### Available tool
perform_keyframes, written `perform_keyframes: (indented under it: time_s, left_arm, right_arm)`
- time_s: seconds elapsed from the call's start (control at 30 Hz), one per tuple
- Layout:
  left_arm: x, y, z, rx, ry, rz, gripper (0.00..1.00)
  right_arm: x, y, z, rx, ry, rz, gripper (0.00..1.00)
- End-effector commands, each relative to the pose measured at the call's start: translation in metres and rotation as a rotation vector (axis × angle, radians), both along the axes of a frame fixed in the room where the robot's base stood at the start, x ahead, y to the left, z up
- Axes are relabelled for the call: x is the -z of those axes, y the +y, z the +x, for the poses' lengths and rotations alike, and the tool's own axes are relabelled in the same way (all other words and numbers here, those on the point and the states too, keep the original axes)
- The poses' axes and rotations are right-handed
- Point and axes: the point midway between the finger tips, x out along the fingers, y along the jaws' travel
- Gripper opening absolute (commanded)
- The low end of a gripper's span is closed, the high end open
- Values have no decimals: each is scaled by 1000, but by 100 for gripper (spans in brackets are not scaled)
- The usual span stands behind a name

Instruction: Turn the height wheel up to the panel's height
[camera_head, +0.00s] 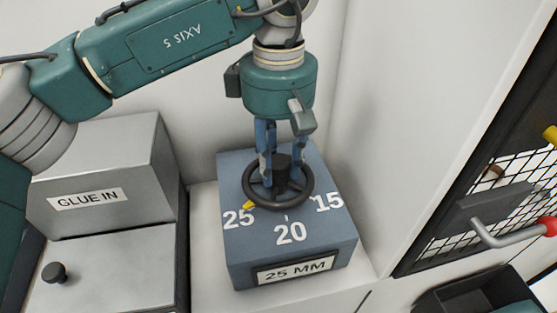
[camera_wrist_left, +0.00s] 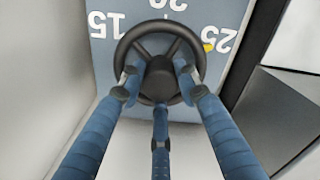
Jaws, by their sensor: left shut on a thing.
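The black height wheel (camera_head: 300,200) lies flat on top of the blue-grey box (camera_head: 250,270). The box top bears the numbers 25, 20 and 15, and a front plate (camera_head: 293,269) reads "25 MM". A yellow pointer (camera_head: 249,205) on the wheel's rim is beside the 25. In the left wrist view the wheel (camera_wrist_left: 134,36) and the yellow pointer (camera_wrist_left: 208,47) also show, again near the 25. My left gripper (camera_head: 281,158) comes down from above, its blue fingers shut around the wheel's hub. My right gripper is not in view.
A grey metal box labelled "GLUE IN" (camera_head: 135,203) stands to the left, with a black knob (camera_head: 55,272) on the lower cover. At right are a mesh door with a red-ended handle (camera_head: 500,238) and a dark bin (camera_head: 465,296). White walls stand close behind and right.

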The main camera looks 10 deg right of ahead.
Motion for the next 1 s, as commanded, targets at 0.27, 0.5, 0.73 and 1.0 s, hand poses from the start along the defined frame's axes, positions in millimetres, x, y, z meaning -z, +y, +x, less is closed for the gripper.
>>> perform_keyframes:
  time_s: [0.27,0.5,0.73,1.0]
  left_arm:
    - [-2,0,2,1,-5,-3,6]
    - [-2,0,1,1,-4,-2,51]
    - [-2,0,1,1,-2,-1,51]
    - [-37,-1,2,-2,-5,-3,51]
  right_arm:
    - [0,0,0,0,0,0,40]
    - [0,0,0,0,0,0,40]
    - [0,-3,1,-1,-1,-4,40]
    - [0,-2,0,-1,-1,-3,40]
